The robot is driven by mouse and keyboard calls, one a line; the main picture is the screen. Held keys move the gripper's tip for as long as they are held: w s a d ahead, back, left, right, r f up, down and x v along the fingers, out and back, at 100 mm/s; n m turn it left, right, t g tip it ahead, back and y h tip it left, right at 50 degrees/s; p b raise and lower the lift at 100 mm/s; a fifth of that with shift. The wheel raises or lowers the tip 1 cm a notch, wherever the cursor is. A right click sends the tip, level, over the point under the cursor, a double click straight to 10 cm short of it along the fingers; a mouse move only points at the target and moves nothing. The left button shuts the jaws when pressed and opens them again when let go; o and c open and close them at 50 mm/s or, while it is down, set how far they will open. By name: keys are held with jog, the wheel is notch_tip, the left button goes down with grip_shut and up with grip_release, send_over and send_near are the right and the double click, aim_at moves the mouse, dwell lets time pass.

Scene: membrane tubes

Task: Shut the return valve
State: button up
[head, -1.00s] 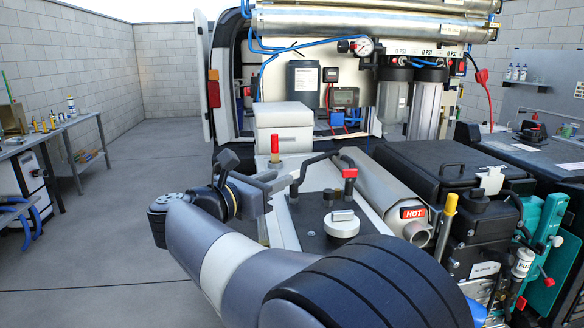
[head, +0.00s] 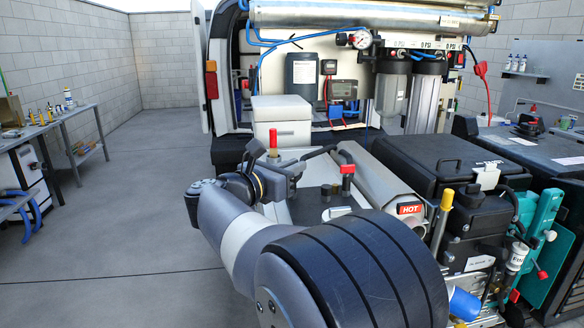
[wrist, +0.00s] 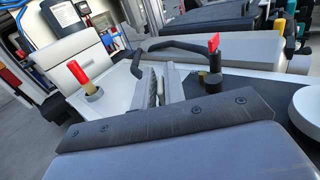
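Two red-handled valves stand on my deck, and no label I can read says which is the return valve. One has an upright red handle (head: 273,140); it shows at the left in the wrist view (wrist: 77,72). The other has a red lever (head: 347,168) on a dark stem beside a black hose; it stands right of centre in the wrist view (wrist: 213,42). My gripper (wrist: 160,85) lies between the two, apart from both. Its fingers are close together with nothing seen between them. In the head view my arm partly hides it (head: 290,170).
A black hose (wrist: 175,46) arches just beyond my fingers. A silver tube marked HOT (head: 408,209), a yellow-topped handle (head: 446,200) and a black case (head: 440,160) stand to the right. A white box (head: 281,118) stands behind.

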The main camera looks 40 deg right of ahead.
grip_shut()
jog(key=shift+f+g+b, duration=0.1)
jog(key=shift+g+b, duration=0.2)
jog(key=m+g+b, duration=0.2)
jog(key=g, duration=0.1)
jog(key=shift+f+m, duration=0.15)
jog(key=shift+m, duration=0.25)
jog(key=m+g+b, duration=0.2)
jog(key=m+g, duration=0.1)
jog(key=g, duration=0.2)
jog(key=shift+r+m+g+y+b, duration=0.2)
jog(key=shift+m+g+y+b, duration=0.45)
jog(key=shift+g, duration=0.95)
jog(key=shift+m, duration=0.45)
